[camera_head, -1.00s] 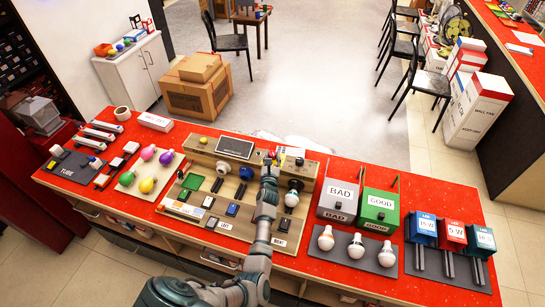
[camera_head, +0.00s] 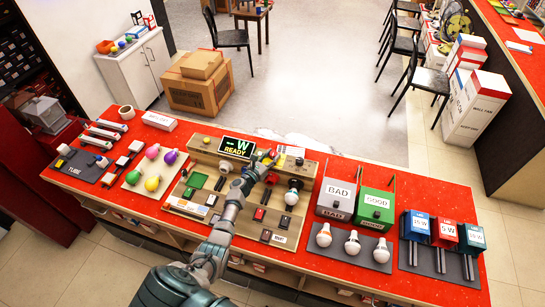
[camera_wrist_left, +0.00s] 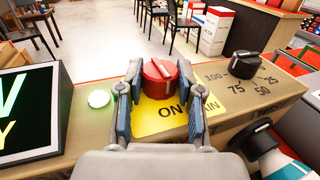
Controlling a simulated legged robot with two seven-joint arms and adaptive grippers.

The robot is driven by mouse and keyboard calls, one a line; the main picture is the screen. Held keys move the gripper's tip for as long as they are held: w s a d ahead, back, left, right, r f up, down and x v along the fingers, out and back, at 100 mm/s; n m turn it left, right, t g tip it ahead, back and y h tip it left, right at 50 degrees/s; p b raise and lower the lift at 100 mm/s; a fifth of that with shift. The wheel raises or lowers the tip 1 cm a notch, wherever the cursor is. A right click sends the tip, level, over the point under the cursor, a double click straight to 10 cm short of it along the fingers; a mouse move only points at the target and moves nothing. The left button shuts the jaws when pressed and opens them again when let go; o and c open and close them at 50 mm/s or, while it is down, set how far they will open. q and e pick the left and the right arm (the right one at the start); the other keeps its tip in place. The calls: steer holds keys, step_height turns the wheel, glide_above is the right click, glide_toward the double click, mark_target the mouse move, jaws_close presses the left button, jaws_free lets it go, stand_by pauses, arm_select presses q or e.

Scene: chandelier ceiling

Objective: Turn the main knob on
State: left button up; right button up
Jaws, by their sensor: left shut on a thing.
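The red main knob (camera_wrist_left: 160,78) sits on a yellow plate (camera_wrist_left: 150,125) whose visible lettering reads "ON" and "…AIN". A pale line marks the knob's top. My left gripper (camera_wrist_left: 158,88) has one finger on each side of the knob and is shut on it. In the head view the left gripper (camera_head: 264,162) is at the back edge of the wooden test panel (camera_head: 190,219), largely covering the knob. The display (camera_head: 238,147) beside it is lit green and reads "W READY". A round green lamp (camera_wrist_left: 98,99) glows left of the fingers. My right gripper is not in view.
A black dial (camera_wrist_left: 245,64) with numbers is right of the knob. A bulb in a black socket (camera_head: 292,195) stands on the panel. BAD (camera_head: 337,199) and GOOD (camera_head: 376,206) boxes and several bulbs are to the right. Coloured bulbs and tubes lie left.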

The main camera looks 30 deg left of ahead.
arm_select(q)
steer(key=shift+a+m+h, duration=0.1)
steer(key=shift+m+h, duration=0.4)
steer(key=shift+h, duration=0.2)
steer(key=o, duration=1.2)
steer(key=s, duration=0.4)
steer(key=s+a, duration=0.1)
steer(key=s, duration=0.2)
steer(key=s+a, duration=0.1)
steer(key=s, duration=0.3)
steer(key=shift+s+a+f, duration=0.1)
steer(key=shift+s, duration=0.25)
